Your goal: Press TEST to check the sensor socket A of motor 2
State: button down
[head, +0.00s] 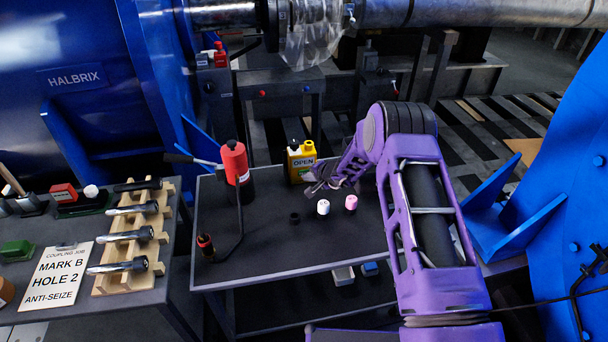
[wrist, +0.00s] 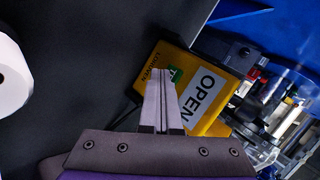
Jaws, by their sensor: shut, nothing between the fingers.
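The yellow tester (head: 301,165) stands at the back of the dark table, with a display reading OPEN. In the wrist view the tester (wrist: 163,62) shows its OPEN label and a green button (wrist: 176,73) with a T on it, partly covered by my fingers. My gripper (head: 313,187) is in front of the tester in the head view. In the wrist view my gripper (wrist: 160,75) is shut and empty, its fingertips beside the green button. I cannot tell whether they touch it. I cannot make out which part is socket A of motor 2.
A white cap (head: 323,208), a pink cap (head: 351,203) and a black ring (head: 294,218) stand on the table (head: 255,250). A rack with bolts (head: 128,238) and a card (head: 56,277) lie further left.

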jog(key=shift+s+d, duration=0.2)
jog(key=shift+s, duration=0.55)
jog(key=shift+s, duration=0.1)
jog(key=shift+s+d, duration=0.25)
jog(key=shift+s, duration=0.5)
jog(key=shift+s+d, duration=0.2)
jog(key=shift+s, duration=0.6)
jog(key=shift+s+d, duration=0.25)
jog(key=shift+s, duration=0.5)
